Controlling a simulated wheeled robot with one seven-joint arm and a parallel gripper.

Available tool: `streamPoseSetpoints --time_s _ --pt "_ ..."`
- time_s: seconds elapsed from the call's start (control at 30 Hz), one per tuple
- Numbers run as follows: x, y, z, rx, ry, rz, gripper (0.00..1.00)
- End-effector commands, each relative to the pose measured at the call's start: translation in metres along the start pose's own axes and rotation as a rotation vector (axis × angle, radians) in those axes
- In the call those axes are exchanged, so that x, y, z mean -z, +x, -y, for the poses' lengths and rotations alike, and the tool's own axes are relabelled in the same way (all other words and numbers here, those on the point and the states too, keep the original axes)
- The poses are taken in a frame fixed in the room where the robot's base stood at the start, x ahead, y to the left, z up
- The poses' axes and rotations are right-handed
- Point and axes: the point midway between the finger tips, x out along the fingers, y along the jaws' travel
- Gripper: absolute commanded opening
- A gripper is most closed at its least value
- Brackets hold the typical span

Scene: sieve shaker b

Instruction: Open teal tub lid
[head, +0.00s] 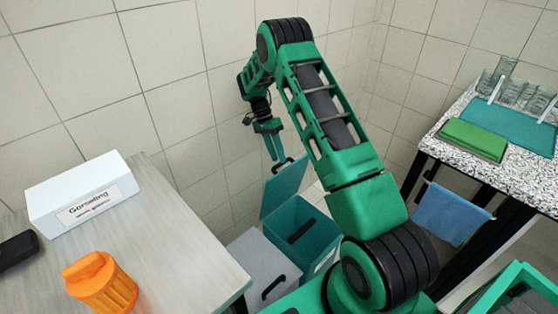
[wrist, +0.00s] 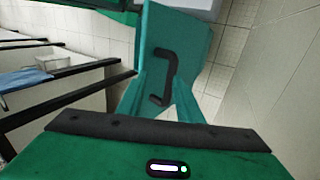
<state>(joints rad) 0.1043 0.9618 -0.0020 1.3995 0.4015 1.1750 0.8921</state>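The teal tub (head: 312,238) stands on the floor between the two tables, its opening showing with a dark item inside. Its teal lid (head: 284,190) is raised on the left side, steeply tilted. The lid fills the upper middle of the wrist view (wrist: 195,45), where its black handle (wrist: 164,75) shows. My gripper (head: 277,158) is just above the lid's upper edge, pointing down. In the wrist view, my gripper's fingers (wrist: 163,95) are apart, with the handle visible between and beyond them. I cannot tell whether they touch the lid.
A grey bin (head: 258,262) with a shut lid and black handle stands left of the tub. The left table (head: 180,225) holds a white box (head: 83,192) and an orange jar (head: 101,284). A speckled counter (head: 478,180) with a blue towel (head: 450,213) is at right. Tiled wall stands close behind.

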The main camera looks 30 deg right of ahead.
Motion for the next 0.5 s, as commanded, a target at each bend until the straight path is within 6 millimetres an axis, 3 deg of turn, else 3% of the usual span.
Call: streamPoseSetpoints --time_s 0.3,0.5 --pt "-0.059 -0.031 -0.018 0.002 -0.004 -0.001 0.33" --pt "-0.086 -0.044 -0.027 0.002 -0.002 -0.002 0.33"
